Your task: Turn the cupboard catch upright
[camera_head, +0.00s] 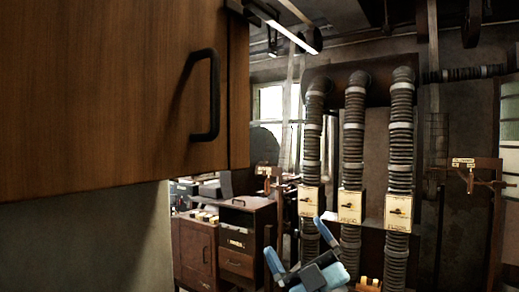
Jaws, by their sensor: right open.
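The wooden cupboard (110,90) fills the upper left of the head view, with its door closed. A black bar handle (214,95) stands upright near the right edge of the door. I cannot make out a catch on the cupboard. My right gripper (296,238) shows at the bottom centre, below and to the right of the cupboard. Its two blue fingers are spread apart and nothing is between them. It is clear of the handle in the picture. My left gripper is not in view.
Ribbed vertical pipes (354,140) with cream switch boxes (350,206) stand behind my right gripper. A wooden cabinet (238,240) with drawers stands in the background below the cupboard. A wooden stand (478,175) is at the far right. The area under the cupboard looks free.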

